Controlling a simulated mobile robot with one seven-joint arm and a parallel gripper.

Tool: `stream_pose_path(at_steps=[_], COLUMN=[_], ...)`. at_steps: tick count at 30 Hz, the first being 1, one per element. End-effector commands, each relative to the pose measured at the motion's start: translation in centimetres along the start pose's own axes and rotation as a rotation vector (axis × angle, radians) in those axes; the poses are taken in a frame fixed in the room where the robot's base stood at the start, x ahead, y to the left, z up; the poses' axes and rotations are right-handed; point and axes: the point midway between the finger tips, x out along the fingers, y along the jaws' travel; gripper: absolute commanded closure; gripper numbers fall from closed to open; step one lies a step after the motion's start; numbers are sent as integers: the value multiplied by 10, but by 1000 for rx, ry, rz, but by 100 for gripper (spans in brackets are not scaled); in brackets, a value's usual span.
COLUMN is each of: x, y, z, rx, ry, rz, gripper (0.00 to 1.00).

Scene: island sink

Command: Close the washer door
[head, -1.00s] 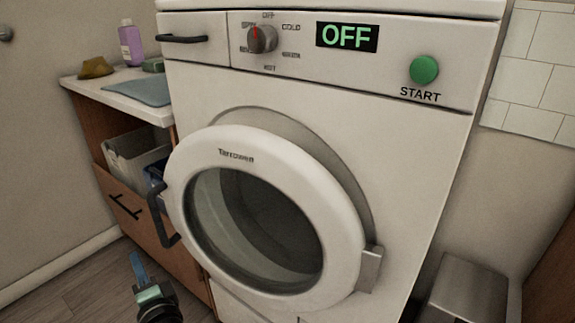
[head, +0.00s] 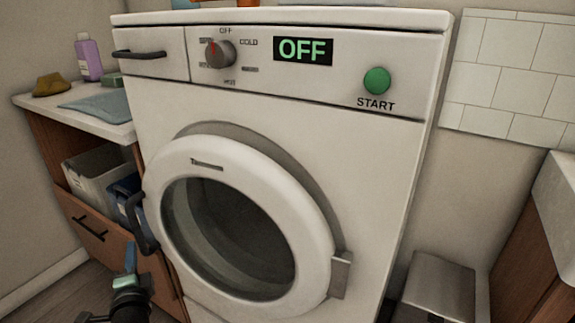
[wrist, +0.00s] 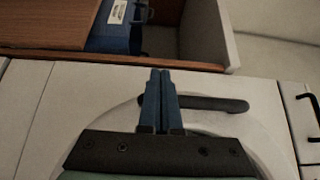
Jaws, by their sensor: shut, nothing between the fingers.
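The white washer door (head: 318,225) is round with dark glass. It stands a little ajar from the washer body (head: 370,165), hinged at the right. Its dark bar handle (head: 138,222) is on the left edge. It also shows in the wrist view as a dark bar (wrist: 215,103), just right of my fingers. My gripper (head: 130,254) is low at the left in the head view, just below the handle. Its blue fingers (wrist: 160,74) are together and empty. I cannot tell whether they touch the door or handle.
A wooden cabinet (head: 128,275) with a white top stands left of the washer. It holds a grey bin (head: 92,180) and a blue container (head: 124,190). A grey box (head: 440,283) stands on the floor to the right, near another wooden cabinet (head: 525,235).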

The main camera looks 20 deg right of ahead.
Motion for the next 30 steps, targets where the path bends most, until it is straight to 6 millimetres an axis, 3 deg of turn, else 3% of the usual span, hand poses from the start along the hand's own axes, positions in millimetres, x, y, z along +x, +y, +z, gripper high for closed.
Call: stream_pose_path(at_steps=[12,30], x=[27,35], y=[0,0], z=[-21,-28], rx=[-1,0], ry=[77,102], rz=[-1,-1], gripper=[100,100])
